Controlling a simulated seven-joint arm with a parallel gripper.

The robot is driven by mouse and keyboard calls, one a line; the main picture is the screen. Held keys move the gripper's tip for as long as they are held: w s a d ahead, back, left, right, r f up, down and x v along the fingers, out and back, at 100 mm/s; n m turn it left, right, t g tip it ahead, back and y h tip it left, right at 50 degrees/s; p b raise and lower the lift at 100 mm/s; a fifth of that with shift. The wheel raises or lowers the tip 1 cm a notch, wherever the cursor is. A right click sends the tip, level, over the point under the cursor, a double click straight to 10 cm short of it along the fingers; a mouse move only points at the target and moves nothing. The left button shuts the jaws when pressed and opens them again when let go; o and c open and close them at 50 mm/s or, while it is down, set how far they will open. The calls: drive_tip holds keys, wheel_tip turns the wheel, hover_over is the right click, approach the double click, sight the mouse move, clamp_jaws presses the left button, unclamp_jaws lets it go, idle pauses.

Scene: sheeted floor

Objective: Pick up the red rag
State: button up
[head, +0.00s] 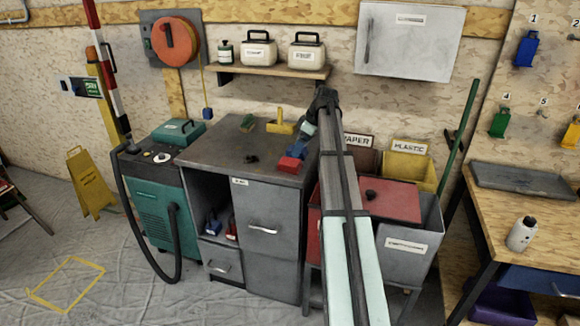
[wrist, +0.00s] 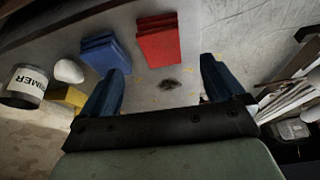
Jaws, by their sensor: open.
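The red rag (head: 289,165) is a folded stack lying near the front right edge of the grey cabinet top (head: 225,150). In the wrist view the red rag (wrist: 158,42) lies flat, beyond my fingertips and roughly between their lines. A folded blue rag (wrist: 103,53) lies beside it on the left, with a small gap. My gripper (wrist: 162,75) is open and empty, its two blue fingers spread wide above the surface. In the head view my gripper (head: 308,129) hangs over the cabinet's right back part; its fingertips are hard to make out there.
A small dark object (wrist: 170,84) lies on the top between the fingers. A primer can (wrist: 24,88), a white rounded item (wrist: 69,71) and a yellow item (wrist: 67,98) are at the left. Paper and plastic bins (head: 408,165) stand right of the cabinet.

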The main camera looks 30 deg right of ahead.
sight(291, 162)
drive_tip(key=shift+a+x, duration=0.1)
drive_tip(key=shift+x, duration=2.25)
drive_tip(key=shift+a+x, duration=0.15)
drive_tip(key=shift+x, duration=2.2)
drive_tip(key=shift+w+r, duration=0.1)
drive_tip(key=c, duration=1.1)
